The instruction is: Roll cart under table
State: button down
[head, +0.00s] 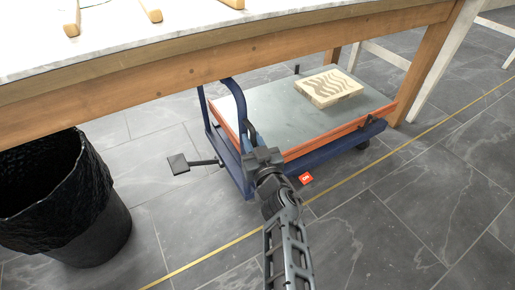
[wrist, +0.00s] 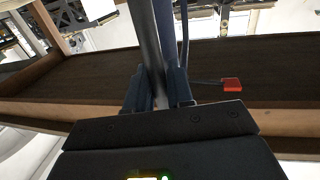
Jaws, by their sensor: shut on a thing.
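The cart has a blue frame (head: 238,168), an orange-edged grey deck (head: 270,110) and an upright blue handle (head: 209,110) at its left end. The cart stands low beside and partly beneath the wooden table (head: 190,88); how far under is hard to tell. My gripper (head: 251,140) is shut on the handle's near upright. In the wrist view, the fingers (wrist: 157,88) close around a dark bar of the handle (wrist: 148,45).
A black pedal (head: 178,163) sticks out left of the cart. A black waste bin (head: 100,220) stands at the left. A table leg (head: 431,62) stands near the cart's right end.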

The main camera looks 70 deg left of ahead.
jog(key=shift+s+a+r, duration=0.1)
jog(key=shift+s+a, duration=0.4)
jog(key=shift+a, duration=0.4)
jog(key=c, duration=1.2)
grip_release()
jog(key=shift+o, duration=0.2)
jog(key=shift+w, duration=0.1)
jog(key=d+p, duration=0.5)
jog(key=d, duration=0.3)
jog(key=shift+w, duration=0.2)
